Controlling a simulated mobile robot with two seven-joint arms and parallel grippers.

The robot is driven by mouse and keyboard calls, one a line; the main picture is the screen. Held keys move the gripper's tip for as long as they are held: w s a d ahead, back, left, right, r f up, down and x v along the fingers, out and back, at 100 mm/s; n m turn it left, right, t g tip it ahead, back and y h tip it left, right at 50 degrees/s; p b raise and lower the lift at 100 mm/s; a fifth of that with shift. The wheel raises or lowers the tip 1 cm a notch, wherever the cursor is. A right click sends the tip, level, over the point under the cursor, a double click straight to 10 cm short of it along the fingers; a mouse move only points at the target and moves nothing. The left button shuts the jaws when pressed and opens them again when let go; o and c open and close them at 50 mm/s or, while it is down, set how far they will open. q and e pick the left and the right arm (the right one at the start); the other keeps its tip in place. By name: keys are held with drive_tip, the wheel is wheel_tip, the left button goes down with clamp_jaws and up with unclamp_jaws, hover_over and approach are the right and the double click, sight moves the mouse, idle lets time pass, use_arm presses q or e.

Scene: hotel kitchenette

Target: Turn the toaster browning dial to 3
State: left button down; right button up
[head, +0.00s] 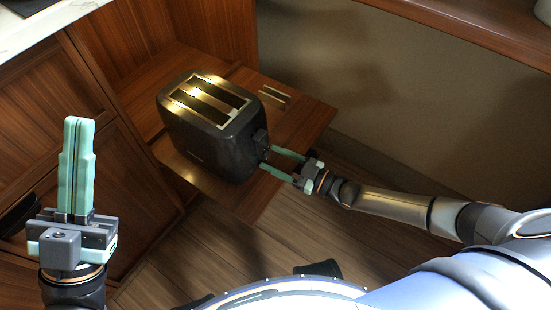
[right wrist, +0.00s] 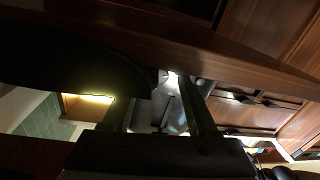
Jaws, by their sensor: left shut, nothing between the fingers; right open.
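The black toaster (head: 230,148) with two slots and a brassy top stands on a wooden pull-out shelf. A dark lever or knob (head: 260,137) sticks out of its right end. My right gripper (head: 272,161) is open, its two green fingers at that end, just below the knob. I cannot tell whether they touch the toaster. The dial's number is not readable. In the right wrist view, the toaster is a dark shape (right wrist: 70,55) and my right gripper's fingers (right wrist: 158,98) stand apart. My left gripper (head: 79,122) is shut and empty, far left of the toaster.
The wooden shelf (head: 306,115) reaches out around the toaster, with a small slotted piece (head: 274,96) behind it. Wooden cabinet fronts (head: 130,135) stand at left, under a pale counter (head: 45,22). Floor shows in front of the shelf.

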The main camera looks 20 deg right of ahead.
clamp_jaws()
idle(0.3)
idle(0.5)
